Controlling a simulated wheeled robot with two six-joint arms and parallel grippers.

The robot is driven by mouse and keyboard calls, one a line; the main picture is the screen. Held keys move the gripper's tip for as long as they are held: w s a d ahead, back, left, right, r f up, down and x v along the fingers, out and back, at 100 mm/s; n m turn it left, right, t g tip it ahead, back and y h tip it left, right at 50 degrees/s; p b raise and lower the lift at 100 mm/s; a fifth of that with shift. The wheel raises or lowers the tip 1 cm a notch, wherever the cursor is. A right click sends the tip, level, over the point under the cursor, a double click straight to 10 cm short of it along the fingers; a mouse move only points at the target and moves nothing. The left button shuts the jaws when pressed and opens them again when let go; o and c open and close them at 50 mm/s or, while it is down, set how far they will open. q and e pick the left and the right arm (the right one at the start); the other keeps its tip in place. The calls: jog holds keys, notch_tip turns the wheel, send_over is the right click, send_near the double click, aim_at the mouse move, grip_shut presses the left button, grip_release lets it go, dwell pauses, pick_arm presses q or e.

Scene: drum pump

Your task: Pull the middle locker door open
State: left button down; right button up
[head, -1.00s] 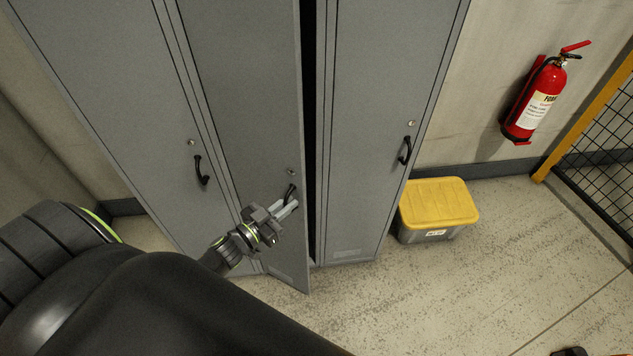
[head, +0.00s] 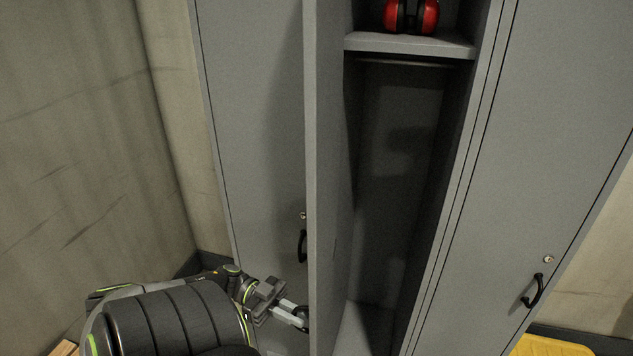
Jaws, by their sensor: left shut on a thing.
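The middle locker door (head: 326,150) stands wide open, seen almost edge-on in the head view. It is swung out to the left, in front of the left locker door. The middle locker's dark inside (head: 395,180) shows to its right. My left gripper (head: 299,318) is at the outer face of the middle door, low in the view, shut on its black handle (head: 304,317), which is mostly hidden by the fingers and the door edge. My right gripper is not in view.
Red ear defenders (head: 411,16) sit on the locker's upper shelf (head: 410,43). The left locker door (head: 255,120) and right locker door (head: 545,150) are closed. A yellow-lidded box (head: 548,346) is at the bottom right. A wall (head: 80,150) stands at the left.

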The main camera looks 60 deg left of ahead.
pick_arm(q)
jog(key=shift+b+v, duration=0.75)
jog(key=shift+v, duration=0.85)
jog(key=shift+s, duration=0.1)
jog(key=c, duration=1.6)
grip_release()
jog(key=shift+a, duration=0.1)
